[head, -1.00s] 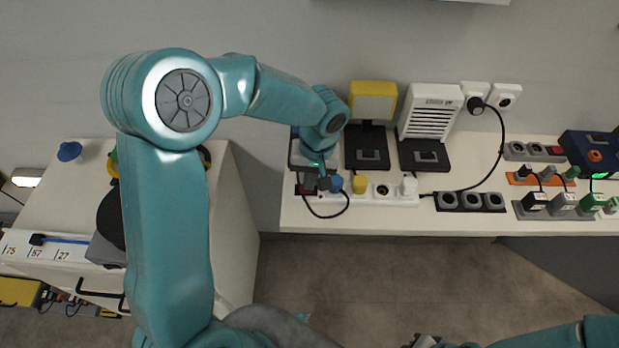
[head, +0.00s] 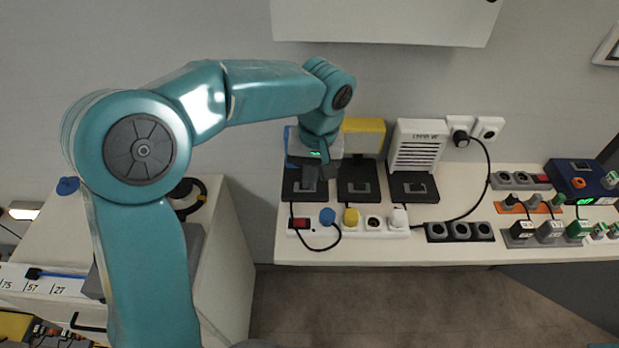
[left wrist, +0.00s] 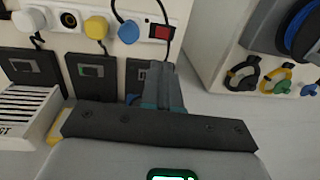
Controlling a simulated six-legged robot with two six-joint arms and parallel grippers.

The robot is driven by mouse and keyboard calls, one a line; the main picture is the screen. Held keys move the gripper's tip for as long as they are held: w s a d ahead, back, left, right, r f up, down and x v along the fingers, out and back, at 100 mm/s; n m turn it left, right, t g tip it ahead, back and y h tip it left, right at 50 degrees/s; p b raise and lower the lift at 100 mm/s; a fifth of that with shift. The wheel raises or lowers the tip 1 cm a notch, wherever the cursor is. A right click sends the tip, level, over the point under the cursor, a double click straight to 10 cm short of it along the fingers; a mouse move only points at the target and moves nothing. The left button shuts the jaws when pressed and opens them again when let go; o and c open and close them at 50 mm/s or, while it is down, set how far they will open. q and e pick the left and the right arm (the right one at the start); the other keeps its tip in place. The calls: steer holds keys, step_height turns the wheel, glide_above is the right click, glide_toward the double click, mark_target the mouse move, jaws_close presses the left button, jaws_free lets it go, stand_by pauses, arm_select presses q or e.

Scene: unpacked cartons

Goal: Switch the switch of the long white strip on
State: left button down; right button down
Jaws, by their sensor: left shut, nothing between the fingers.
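The long white strip (head: 371,232) lies along the front of the white table, with its red switch (head: 300,223) at the left end. A blue plug (head: 327,216), a yellow plug (head: 351,217) and a white plug (head: 398,216) sit in it; one socket is empty. My left gripper (head: 318,184) is shut and empty, behind the strip and apart from the switch. Its fingers also show in the left wrist view (left wrist: 162,85). My right gripper is out of view.
Several black-based devices stand behind the strip, including a yellow-topped one (head: 363,135) and a white slatted one (head: 417,148). A dark three-socket strip (head: 459,232) lies right of it. Blue device (head: 580,178) at right.

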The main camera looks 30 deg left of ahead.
mark_target(296, 223)
arm_select(q)
steer(key=a+f, duration=0.1)
steer(key=f, duration=0.3)
steer(key=s+f+p, duration=0.1)
steer(key=f, duration=0.4)
steer(key=a+f, duration=0.1)
steer(key=f, duration=0.3)
steer(key=shift+s+a+f, duration=0.3)
steer(key=shift+s, duration=0.05)
steer(key=shift+f+b, duration=0.5)
steer(key=shift+b, duration=0.15)
steer(key=shift+s+r, duration=0.2)
steer(key=shift+r, duration=0.1)
steer(key=shift+w+d, duration=0.1)
steer(key=shift+d, duration=0.05)
